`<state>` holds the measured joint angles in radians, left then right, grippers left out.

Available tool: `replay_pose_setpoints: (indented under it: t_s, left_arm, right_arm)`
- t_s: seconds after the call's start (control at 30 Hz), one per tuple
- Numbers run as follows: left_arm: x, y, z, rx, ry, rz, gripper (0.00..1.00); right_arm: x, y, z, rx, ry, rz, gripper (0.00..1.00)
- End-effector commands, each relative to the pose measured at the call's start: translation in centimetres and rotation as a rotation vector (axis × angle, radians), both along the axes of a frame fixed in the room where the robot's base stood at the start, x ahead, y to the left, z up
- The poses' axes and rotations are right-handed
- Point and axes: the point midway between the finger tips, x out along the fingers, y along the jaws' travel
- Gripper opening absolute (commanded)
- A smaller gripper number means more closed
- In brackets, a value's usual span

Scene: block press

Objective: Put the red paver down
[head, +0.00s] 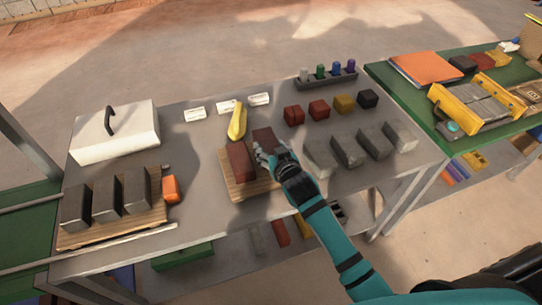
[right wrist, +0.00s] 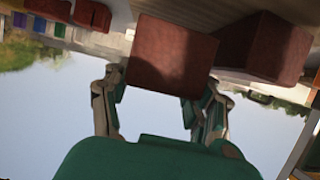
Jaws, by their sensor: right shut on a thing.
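My right gripper (head: 267,157) is shut on a red paver (head: 264,138) over the right part of a small wooden board (head: 240,189). In the right wrist view the held red paver (right wrist: 170,55) sits between the two fingers (right wrist: 160,105). A second red paver (head: 241,162) is on the board, to the left of the held one, with a gap between them. It also shows in the right wrist view (right wrist: 265,48). I cannot tell whether the held paver touches the board. My left gripper is not in view.
A yellow tool (head: 237,121) stands behind the board. Grey blocks (head: 347,150) and small coloured blocks (head: 319,110) stand to the right. Another wooden board (head: 112,236) with dark grey blocks and an orange object (head: 170,188) are at left. A white lidded box (head: 115,131) is at the back left.

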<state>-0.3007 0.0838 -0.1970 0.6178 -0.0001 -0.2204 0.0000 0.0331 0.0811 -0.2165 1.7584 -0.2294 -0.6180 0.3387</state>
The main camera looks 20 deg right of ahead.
Motion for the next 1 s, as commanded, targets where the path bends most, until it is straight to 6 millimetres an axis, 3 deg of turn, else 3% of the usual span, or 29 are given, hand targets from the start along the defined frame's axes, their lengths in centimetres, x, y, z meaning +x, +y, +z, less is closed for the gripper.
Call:
replay_pose_setpoints:
  t_s: [0.2,0.63,0.67,0.73,1.0]
  left_arm:
    - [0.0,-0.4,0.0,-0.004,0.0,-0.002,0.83]
    - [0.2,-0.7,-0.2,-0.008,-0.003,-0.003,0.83]
    - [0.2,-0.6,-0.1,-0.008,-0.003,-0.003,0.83]
    - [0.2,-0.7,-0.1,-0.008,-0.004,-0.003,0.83]
    - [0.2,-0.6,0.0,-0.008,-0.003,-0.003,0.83]
  right_arm:
    - [0.0,0.0,-2.5,0.001,-0.004,0.001,0.0]
    - [0.1,0.0,-3.1,0.002,-0.006,0.001,0.0]
    - [-0.1,0.0,-3.4,0.0,0.003,0.0,0.61]
    - [-0.1,0.0,-3.4,0.0,0.003,0.0,0.68]
    - [-0.1,0.0,-3.2,0.0,0.003,0.0,0.68]
